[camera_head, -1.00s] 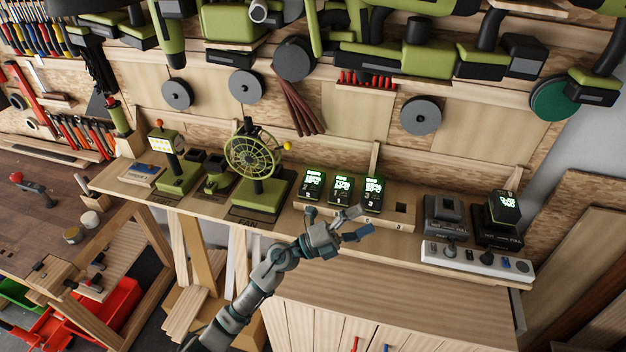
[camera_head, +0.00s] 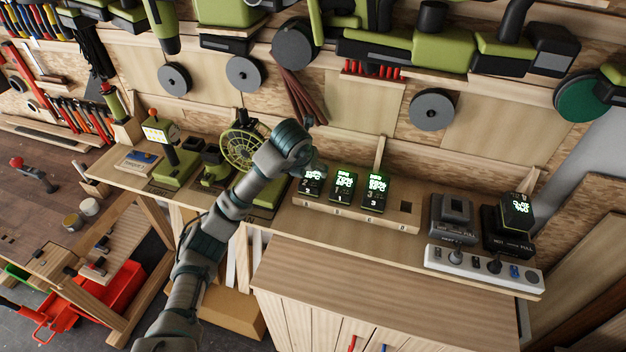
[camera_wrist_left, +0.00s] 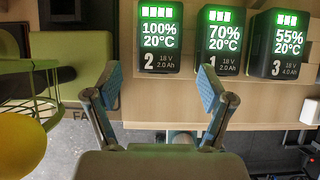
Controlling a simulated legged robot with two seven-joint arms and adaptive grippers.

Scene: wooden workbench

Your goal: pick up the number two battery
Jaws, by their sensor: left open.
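The number two battery (camera_wrist_left: 160,38) is a black block with a green lit display reading 100% and 20°C. In the head view it is the leftmost of three batteries (camera_head: 310,187), partly covered by my left arm. My left gripper (camera_wrist_left: 162,82) is open and empty. In the wrist view its two fingers lie to either side of the number two battery's lower end, with the battery beyond them; touching cannot be told. In the head view the fingers are mostly hidden behind my wrist. My right gripper is not in view.
The number one battery (camera_wrist_left: 223,40) and number three battery (camera_wrist_left: 280,42) stand close to the right in the wooden holder (camera_head: 408,222). The green fan (camera_head: 240,147) is close on the left. Chargers (camera_head: 453,215) and a white power strip (camera_head: 480,267) stand farther right.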

